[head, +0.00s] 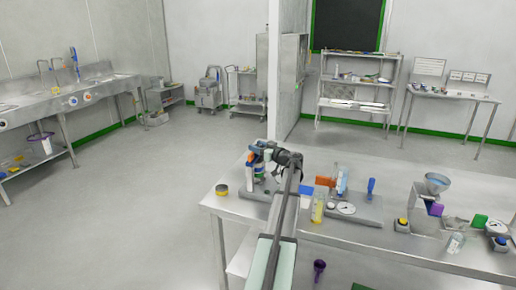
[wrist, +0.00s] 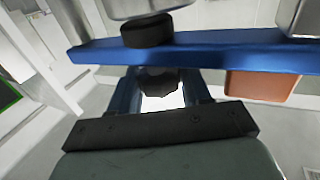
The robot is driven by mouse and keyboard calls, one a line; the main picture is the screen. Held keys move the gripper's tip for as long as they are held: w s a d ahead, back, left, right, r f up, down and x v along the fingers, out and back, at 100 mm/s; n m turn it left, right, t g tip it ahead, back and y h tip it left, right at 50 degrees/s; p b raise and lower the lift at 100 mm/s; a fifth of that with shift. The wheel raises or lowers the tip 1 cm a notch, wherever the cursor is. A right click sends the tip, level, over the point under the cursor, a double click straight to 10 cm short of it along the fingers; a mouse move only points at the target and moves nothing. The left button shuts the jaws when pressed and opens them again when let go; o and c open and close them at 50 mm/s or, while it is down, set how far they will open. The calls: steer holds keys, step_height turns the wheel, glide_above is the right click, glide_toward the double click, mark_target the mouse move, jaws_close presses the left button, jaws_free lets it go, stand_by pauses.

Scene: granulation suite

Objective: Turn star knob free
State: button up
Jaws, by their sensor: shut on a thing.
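The star knob (wrist: 158,80) is a dark, lobed knob under a blue bar (wrist: 200,52) in the wrist view. My gripper (wrist: 160,88) is shut on it, with one blue finger on each side. The fingertips are partly hidden behind the bar. The knob cannot be made out there.
A black round piece (wrist: 147,30) sits against the bar's upper side; an orange-brown block (wrist: 262,87) is at its right.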

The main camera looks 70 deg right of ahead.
steer(key=shift+d+n+y, duration=0.1)
steer(key=shift+n+y, duration=0.2)
steer(key=shift+y, duration=0.2)
steer(key=shift+c, duration=0.4)
steer(key=shift+t+y, duration=0.3)
steer(key=n+y, duration=0.2)
steer(key=y, duration=0.1)
steer(key=shift+d+t, duration=0.15)
steer(key=shift+t, duration=0.15)
steer(key=shift+n+y, duration=1.7)
steer(key=shift+y, duration=0.7)
steer(key=shift+a+y, duration=0.25)
steer(key=shift+y, duration=0.05)
steer(key=o, duration=0.9)
steer(key=shift+o, duration=0.2)
